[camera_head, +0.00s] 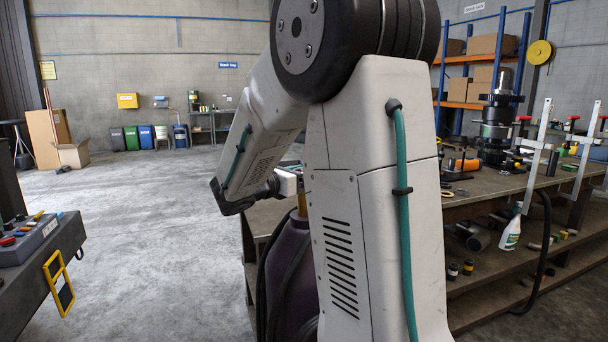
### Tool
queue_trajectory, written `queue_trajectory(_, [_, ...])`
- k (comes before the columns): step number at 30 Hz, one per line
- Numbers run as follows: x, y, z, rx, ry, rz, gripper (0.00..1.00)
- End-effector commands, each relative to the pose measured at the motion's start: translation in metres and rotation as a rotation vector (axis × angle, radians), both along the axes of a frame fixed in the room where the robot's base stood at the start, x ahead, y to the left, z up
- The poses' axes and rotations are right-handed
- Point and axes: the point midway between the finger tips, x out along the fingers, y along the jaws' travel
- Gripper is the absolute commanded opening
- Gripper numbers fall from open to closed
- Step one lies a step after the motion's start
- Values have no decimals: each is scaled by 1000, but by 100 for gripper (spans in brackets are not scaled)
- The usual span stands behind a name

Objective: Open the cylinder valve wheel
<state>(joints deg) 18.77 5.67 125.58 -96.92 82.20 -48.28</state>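A dark purple gas cylinder (287,262) stands at the near end of the workbench, partly hidden behind my arm. A small brass-coloured part of its valve (302,204) shows at its top. The valve wheel itself is hidden behind my arm. A light block at the end of my wrist, seemingly part of my gripper (288,183), shows just above the cylinder's top. Its fingertips are hidden, so I cannot tell whether they are open or touch the wheel.
A long workbench (470,207) with tools and dark machine parts runs to the right. A spray bottle (511,228) stands on its lower shelf. Dark hoses (268,293) hang beside the cylinder. A dark cart (40,270) stands at left. The concrete floor between is clear.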

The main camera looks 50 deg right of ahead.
Motion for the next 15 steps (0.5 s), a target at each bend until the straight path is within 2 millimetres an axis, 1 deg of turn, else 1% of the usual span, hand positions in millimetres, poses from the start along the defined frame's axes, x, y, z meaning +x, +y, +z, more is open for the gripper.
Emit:
queue_trajectory(9, [-2,0,1,-1,-2,255,41])
queue_trajectory(15, [-1,0,0,0,-1,307,40])
